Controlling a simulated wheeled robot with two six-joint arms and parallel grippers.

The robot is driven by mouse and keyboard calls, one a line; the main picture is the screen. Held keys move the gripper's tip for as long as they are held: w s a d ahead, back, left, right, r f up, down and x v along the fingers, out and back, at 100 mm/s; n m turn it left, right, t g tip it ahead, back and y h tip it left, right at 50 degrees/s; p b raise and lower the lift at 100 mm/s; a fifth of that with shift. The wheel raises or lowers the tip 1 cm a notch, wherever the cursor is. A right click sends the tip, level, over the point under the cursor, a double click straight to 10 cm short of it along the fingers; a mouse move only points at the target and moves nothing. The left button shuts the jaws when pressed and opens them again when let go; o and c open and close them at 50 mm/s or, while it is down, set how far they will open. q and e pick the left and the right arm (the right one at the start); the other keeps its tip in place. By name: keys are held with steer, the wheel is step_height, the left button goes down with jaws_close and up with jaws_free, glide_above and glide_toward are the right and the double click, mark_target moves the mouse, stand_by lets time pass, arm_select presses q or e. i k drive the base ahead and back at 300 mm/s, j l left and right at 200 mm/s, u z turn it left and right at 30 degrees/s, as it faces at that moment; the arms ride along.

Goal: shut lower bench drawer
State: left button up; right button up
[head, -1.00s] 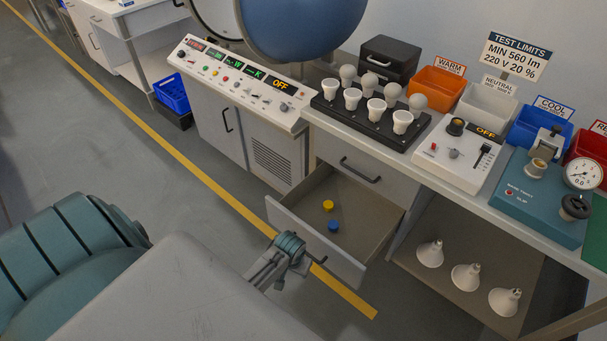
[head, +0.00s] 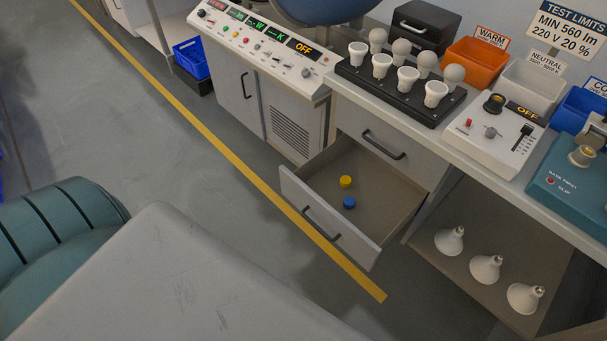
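The lower bench drawer (head: 328,222) stands pulled out from the bench, its grey front with a dark bar handle facing the floor aisle. A yellow cap (head: 345,181) and a blue cap (head: 349,202) lie inside on the drawer's bottom. The upper drawer (head: 391,143) above it is closed. Neither gripper shows in the head view. A large part of my own arm fills the lower left of the picture, and no part of it visibly touches the drawer.
An open shelf (head: 462,270) right of the drawer holds several reflector bulbs. A control console (head: 262,45) on a cabinet stands to the left. The bench top carries a bulb rack (head: 400,88) and a white tester (head: 492,136). The floor before the drawer is clear, crossed by a yellow line.

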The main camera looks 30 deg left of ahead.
mark_target(386, 199)
steer(key=i+u, duration=0.15)
steer(key=u, duration=0.2)
steer(key=i+u, duration=0.1)
steer(key=u, duration=0.25)
steer(key=i+l+u, duration=0.1)
steer(key=u, duration=0.25)
